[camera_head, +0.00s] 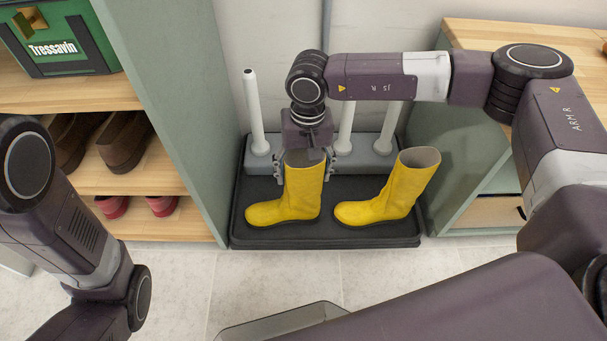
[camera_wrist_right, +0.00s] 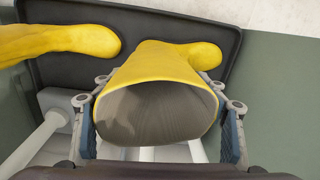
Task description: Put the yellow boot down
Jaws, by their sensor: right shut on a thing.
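One yellow boot (camera_head: 299,192) is upright over the left part of the black boot tray (camera_head: 330,239), its toe pointing left. My right gripper (camera_head: 303,172) reaches down from above and is shut on its shaft, one finger on each side. In the right wrist view the held boot's open top (camera_wrist_right: 157,110) faces the camera between the fingers. Its sole is at the tray surface; I cannot tell if it bears its weight there. A second yellow boot (camera_head: 392,192) stands to its right, apart from it. My left gripper is out of view.
A grey rack with white upright posts (camera_head: 254,115) stands behind the boots. A green-sided shelf (camera_head: 170,100) with brown shoes (camera_head: 126,142) and a green crate (camera_head: 62,40) is at the left. A green cabinet (camera_head: 462,125) closes off the right. The floor (camera_head: 380,275) in front is clear.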

